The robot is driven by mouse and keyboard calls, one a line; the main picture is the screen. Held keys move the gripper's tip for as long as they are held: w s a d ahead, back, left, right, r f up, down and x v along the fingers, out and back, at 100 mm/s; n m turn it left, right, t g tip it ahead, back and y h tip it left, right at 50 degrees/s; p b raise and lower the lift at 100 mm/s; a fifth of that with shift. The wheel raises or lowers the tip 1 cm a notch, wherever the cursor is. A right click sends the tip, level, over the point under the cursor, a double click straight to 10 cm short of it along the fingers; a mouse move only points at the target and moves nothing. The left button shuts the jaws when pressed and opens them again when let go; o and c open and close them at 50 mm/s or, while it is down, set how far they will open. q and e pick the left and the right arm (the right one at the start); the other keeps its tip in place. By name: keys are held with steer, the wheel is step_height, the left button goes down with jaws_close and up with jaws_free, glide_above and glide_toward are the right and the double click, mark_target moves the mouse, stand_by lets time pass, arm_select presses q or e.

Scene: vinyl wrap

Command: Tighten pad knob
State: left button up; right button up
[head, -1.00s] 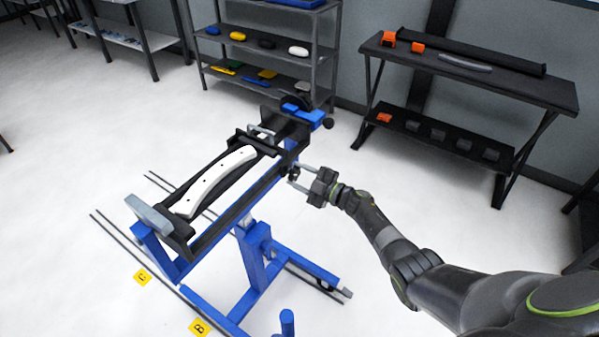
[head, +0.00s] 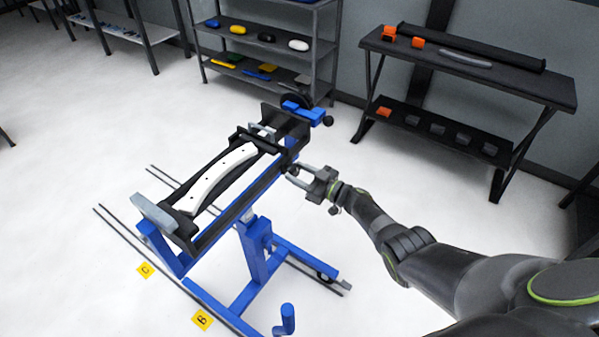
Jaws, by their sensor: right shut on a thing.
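A blue stand (head: 252,250) carries a black frame with a long white curved part (head: 218,178) lying in it. A grey pad (head: 153,213) sits at the near left end of the frame. My right gripper (head: 293,172) is at the frame's right side, near its middle, shut on a small dark knob that its fingers mostly hide. Another black knob (head: 328,119) sticks out by the blue clamp (head: 303,112) at the far end. My left gripper is not in view.
A dark table (head: 470,75) with orange items stands at the back right. A shelf rack (head: 262,45) with coloured pieces stands behind the stand. Yellow floor markers C (head: 146,270) and B (head: 202,320) lie in front. Open floor surrounds the stand.

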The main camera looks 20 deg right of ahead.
steer(key=shift+s+f+m, duration=0.1)
steer(key=shift+f+m, duration=0.05)
steer(key=shift+m, duration=0.25)
steer(key=o, duration=1)
steer(key=shift+s+d, duration=0.2)
steer(key=p+v, duration=0.2)
steer(key=v, duration=1.4)
steer(key=shift+s+d, duration=0.25)
steer(key=shift+s, duration=0.1)
